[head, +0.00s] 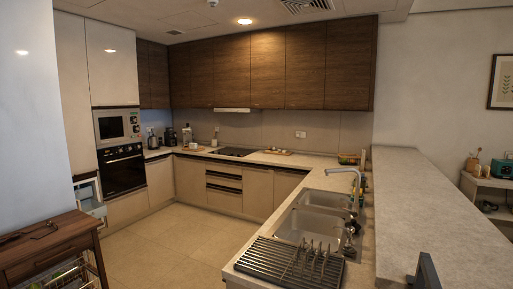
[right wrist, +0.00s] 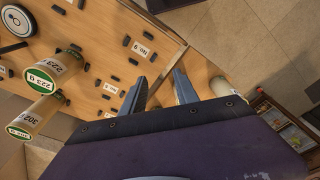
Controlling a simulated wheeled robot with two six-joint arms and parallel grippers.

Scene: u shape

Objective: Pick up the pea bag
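I cannot make out a pea bag in either view. My right gripper (right wrist: 158,90) shows in the right wrist view with its two grey fingers apart and nothing between them. Beyond the fingers is a wooden board or panel (right wrist: 115,72) with small dark pieces and numbered labels. My left gripper is not in view.
In the head view, a sink (head: 318,222) and a dark drying rack (head: 285,262) are on the near counter. A grey raised counter (head: 425,205) runs along the right. A wooden cart (head: 50,245) stands left, and the floor (head: 175,245) between is clear. Labelled cylinders (right wrist: 52,68) stick out in the wrist view.

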